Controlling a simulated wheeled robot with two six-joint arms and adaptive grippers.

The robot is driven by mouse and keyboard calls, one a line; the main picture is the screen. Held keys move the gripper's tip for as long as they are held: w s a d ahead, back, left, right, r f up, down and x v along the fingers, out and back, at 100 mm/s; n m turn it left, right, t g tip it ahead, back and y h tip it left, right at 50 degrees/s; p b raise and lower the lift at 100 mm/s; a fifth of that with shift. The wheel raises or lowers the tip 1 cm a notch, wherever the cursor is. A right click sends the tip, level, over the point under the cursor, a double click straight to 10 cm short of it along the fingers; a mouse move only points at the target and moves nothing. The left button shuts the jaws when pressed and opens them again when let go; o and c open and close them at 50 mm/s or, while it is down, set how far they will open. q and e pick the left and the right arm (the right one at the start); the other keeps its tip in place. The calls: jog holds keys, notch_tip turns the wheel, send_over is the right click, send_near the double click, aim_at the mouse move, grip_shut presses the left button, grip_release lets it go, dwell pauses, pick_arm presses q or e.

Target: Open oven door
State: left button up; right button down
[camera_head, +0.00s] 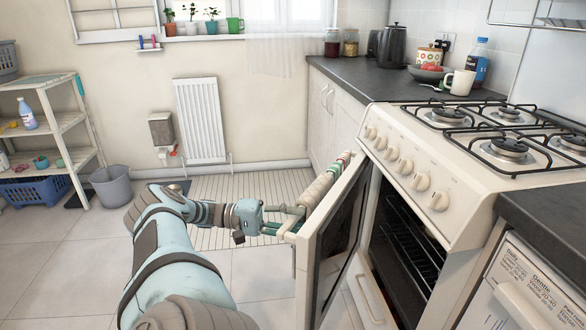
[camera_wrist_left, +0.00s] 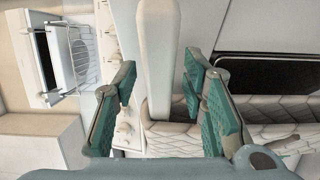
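The white stove (camera_head: 420,170) stands at the right, and its oven door (camera_head: 325,245) is partly open, swung out to the left. The dark oven cavity (camera_head: 405,245) with racks shows behind it. Cloths (camera_head: 318,190) hang along the outer face of the door and hide much of the handle. My left gripper (camera_head: 290,221) is at the outer side of the door near its free edge. In the left wrist view its green fingers (camera_wrist_left: 160,88) are apart, with a pale bar (camera_wrist_left: 159,50) showing between them; contact cannot be told. My right gripper is not in view.
A dark counter (camera_head: 360,72) with a kettle (camera_head: 391,47) and mug (camera_head: 459,82) lies behind the stove. A washer (camera_head: 525,290) is at the lower right. A shelf (camera_head: 45,130) and grey bucket (camera_head: 111,185) stand at the left.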

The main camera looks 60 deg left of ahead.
pick_arm(q)
jog(key=v, duration=0.7)
jog(key=shift+a+f, duration=0.15)
jog(key=shift+a, duration=0.05)
